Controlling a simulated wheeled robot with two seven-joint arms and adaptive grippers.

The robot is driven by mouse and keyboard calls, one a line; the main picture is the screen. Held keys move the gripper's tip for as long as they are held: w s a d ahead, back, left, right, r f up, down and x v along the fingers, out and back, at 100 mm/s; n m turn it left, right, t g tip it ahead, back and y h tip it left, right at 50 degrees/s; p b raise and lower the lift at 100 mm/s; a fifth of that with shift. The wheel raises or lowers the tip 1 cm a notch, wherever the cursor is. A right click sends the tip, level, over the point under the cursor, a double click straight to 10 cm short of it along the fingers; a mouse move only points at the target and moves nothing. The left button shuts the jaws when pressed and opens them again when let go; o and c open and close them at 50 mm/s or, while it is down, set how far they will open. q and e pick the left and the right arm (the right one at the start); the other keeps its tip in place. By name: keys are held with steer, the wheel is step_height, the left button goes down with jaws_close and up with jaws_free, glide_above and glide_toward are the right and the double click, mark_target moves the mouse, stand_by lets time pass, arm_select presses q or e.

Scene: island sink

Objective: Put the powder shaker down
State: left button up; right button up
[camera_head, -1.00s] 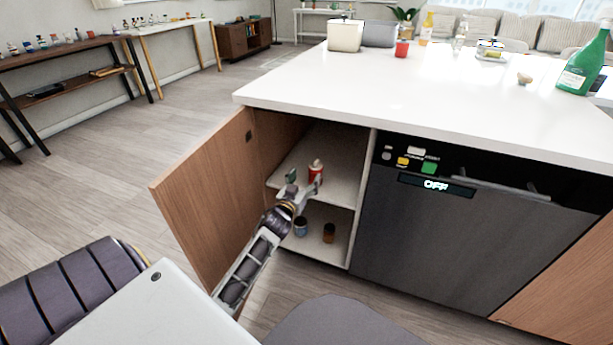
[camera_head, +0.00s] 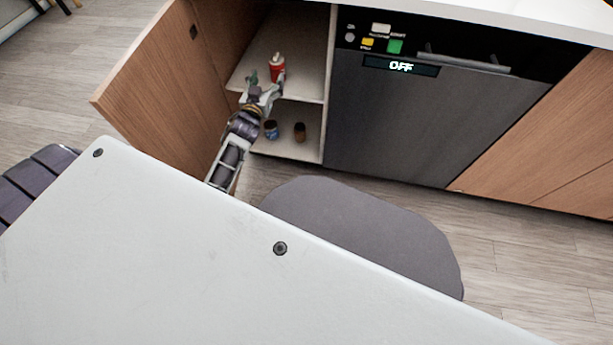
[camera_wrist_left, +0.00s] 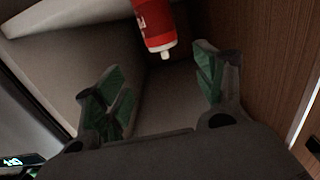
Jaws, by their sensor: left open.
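The powder shaker (camera_head: 277,66) is a small red container with a white tip. It stands on the upper shelf (camera_head: 300,88) inside the open cabinet. In the left wrist view the shaker (camera_wrist_left: 157,25) appears beyond the fingers, its upper part cut off by the frame edge. My left gripper (camera_head: 266,82) reaches into the cabinet at the shelf's front. Its green-padded fingers (camera_wrist_left: 160,92) are spread wide with nothing between them, and the shaker looks clear of them. My right gripper is out of view.
The open cabinet door (camera_head: 150,90) stands left of my arm. A blue container (camera_head: 271,129) and a brown jar (camera_head: 299,132) stand on the lower level. The dishwasher (camera_head: 420,120) is right of the cabinet, under the white counter (camera_head: 520,18).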

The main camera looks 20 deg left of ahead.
arm_select(q)
steer(key=s+d+f+m+g+h, duration=0.1)
steer(key=s+d+f+g, duration=0.3)
steer(key=s+d, duration=0.5)
steer(key=s+d+f+m+g+h, duration=0.2)
steer(key=s+d+f+g+h, duration=0.1)
steer(key=s+d+f, duration=0.5)
steer(key=s+d+f+m+g+h, duration=0.1)
steer(key=s+d+f+g+h, duration=0.2)
steer(key=s+d+f, duration=0.3)
steer(key=s+d+g, duration=0.1)
steer(key=s+d, duration=0.3)
steer(key=d, duration=0.1)
steer(key=shift+s+d+f+m+g+h, duration=0.15)
steer(key=shift+s+d+m+g+h, duration=0.15)
steer(key=shift+s+d+h, duration=0.1)
